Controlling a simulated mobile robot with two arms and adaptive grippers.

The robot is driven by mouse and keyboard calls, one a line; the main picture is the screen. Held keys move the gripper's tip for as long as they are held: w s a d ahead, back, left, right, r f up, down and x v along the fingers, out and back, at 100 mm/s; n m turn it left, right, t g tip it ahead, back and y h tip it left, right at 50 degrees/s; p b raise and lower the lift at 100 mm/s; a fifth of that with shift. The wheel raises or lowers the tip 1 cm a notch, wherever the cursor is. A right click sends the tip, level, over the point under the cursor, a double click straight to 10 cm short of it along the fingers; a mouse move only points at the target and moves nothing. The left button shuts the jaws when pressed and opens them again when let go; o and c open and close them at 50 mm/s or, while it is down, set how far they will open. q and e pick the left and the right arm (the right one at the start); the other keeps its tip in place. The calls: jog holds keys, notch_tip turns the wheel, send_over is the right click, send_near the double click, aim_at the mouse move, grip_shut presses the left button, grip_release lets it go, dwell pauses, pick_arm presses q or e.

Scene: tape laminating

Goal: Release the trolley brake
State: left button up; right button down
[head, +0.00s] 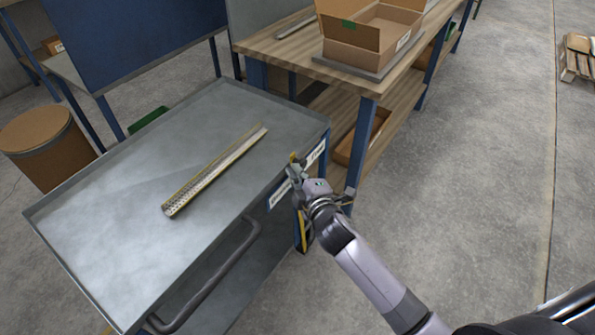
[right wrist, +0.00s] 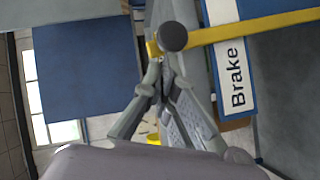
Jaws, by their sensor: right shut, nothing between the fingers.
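The grey trolley (head: 120,190) stands at the left of the head view, with a dark handle (head: 210,280) along its near side. In the right wrist view a yellow brake lever (right wrist: 255,27) with a dark round knob (right wrist: 174,37) runs beside a white and blue label (right wrist: 237,75) reading "Brake". My right gripper (head: 294,170) is at the trolley's right side, by the labels. Its fingers (right wrist: 166,78) are shut and empty, close to the knob; I cannot tell whether they touch it. My left gripper is not in view.
A long perforated metal piece (head: 215,172) lies on the trolley top. A wooden workbench (head: 365,80) with an open cardboard box (head: 360,42) stands just behind the trolley. A brown drum (head: 45,145) is at the left.

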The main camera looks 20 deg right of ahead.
jog(key=w+d+r+p, duration=0.1)
jog(key=w+d+p, duration=0.3)
jog(key=w+d, duration=0.3)
jog(key=shift+d+m+g, duration=0.3)
jog(key=shift+d+m, duration=0.1)
jog(key=shift+d, duration=0.8)
jog(key=shift+w, duration=0.1)
jog(key=shift+r+p, duration=0.1)
jog(key=shift+p, duration=0.25)
